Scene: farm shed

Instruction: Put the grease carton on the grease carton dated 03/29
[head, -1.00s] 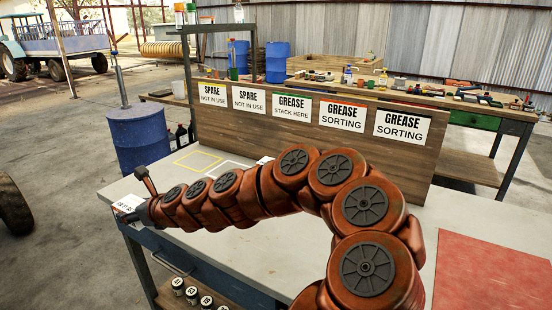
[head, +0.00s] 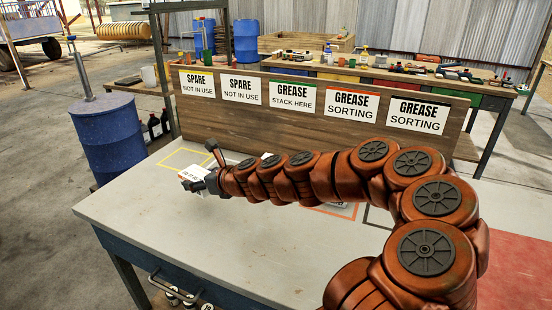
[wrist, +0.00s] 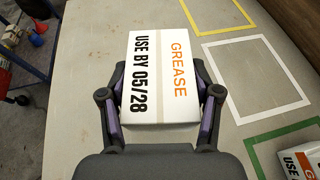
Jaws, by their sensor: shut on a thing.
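My gripper (wrist: 160,112) is shut on a white grease carton (wrist: 158,75), its fingers at the two sides. Its top reads GREASE in orange and USE BY 05/28. In the head view this carton (head: 190,173) is at my gripper's tip, over the left part of the grey table; its height is hard to judge. A second white carton (wrist: 303,162) is cut off at the lower right of the wrist view, inside a green outline; only "USE" and the start of orange lettering show, its date is out of view. In the head view my arm mostly hides it.
Empty yellow (wrist: 222,15) and white (wrist: 268,82) outlines lie right of the held carton. A board (head: 300,115) with signs stands along the table's back; the middle sign (head: 293,97) reads GREASE STACK HERE. A blue barrel (head: 112,138) stands left of the table (head: 150,238).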

